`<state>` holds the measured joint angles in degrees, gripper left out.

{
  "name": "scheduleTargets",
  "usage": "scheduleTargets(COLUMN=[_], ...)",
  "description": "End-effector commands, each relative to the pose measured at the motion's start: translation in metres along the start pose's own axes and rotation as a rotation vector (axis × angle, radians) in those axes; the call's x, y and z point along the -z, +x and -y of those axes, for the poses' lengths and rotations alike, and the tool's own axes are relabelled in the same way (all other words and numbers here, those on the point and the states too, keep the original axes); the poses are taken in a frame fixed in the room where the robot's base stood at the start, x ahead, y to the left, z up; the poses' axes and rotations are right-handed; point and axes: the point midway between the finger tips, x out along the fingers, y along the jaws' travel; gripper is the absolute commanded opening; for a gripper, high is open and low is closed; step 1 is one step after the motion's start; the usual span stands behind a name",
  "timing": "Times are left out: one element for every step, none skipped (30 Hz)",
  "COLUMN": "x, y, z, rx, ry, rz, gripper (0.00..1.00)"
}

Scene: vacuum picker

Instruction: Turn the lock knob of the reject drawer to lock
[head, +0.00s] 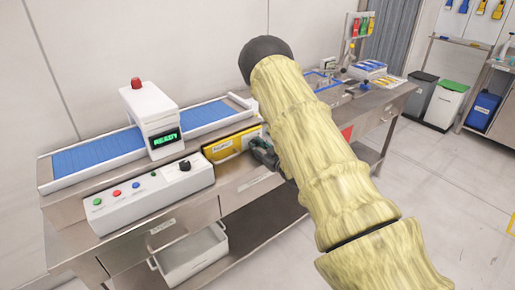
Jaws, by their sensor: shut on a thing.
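The yellow reject drawer (213,155) sits beside the conveyor, to the right of the control box, with a pale label on its front. It looks closed. My gripper (258,150) is at the right end of the drawer's front, seen from behind and partly covered by my arm. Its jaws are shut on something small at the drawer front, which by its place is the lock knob. The knob itself is hidden behind the gripper, so its turn angle cannot be seen.
A detector arch (151,115) with a green READY display spans the blue conveyor (95,152). A control box (140,196) with coloured buttons and a black knob (185,165) stands in front. Bins stand at the far right.

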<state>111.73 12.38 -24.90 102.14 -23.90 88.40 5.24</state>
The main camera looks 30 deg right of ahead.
Motion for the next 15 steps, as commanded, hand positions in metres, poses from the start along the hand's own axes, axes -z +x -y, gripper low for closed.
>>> scheduleTargets(x=[0.0009, 0.0009, 0.0008, 0.0009, 0.0009, 0.0008, 0.0008, 0.0008, 0.0007, 0.0007, 0.0007, 0.0006, 0.0006, 0.0005, 0.0005], y=[0.0001, 0.0001, 0.0001, 0.0001, 0.0001, 0.0002, 0.0002, 0.0003, 0.0004, 0.0004, 0.0005, 0.0006, 0.0006, 0.0006, 0.0006], z=[-0.0016, -0.0016, -0.0016, -0.0016, -0.0016, -0.0014, -0.0013, -0.0011, -0.0008, -0.0006, -0.0004, -0.0002, -0.0001, 0.0, 0.0001], rx=[-0.002, -0.002, -0.002, -0.002, -0.002, -0.002, -0.002, -0.002, -0.001, -0.001, -0.001, 0.0, 0.0, 0.0, 0.0], ry=[-0.001, -0.001, -0.001, -0.001, -0.001, -0.001, -0.001, 0.0, 0.0, 0.0, 0.0, 0.0, 0.0, 0.0, 0.0], rz=[-0.001, -0.001, -0.001, -0.001, -0.001, -0.001, -0.001, -0.001, -0.001, -0.001, -0.001, -0.001, -0.001, -0.001, -0.001], gripper=[0.03, 0.03, 0.03, 0.29, 0.34, 0.41, 0.47, 0.49, 0.49, 0.49, 0.49, 0.49, 0.49, 0.49, 0.49])
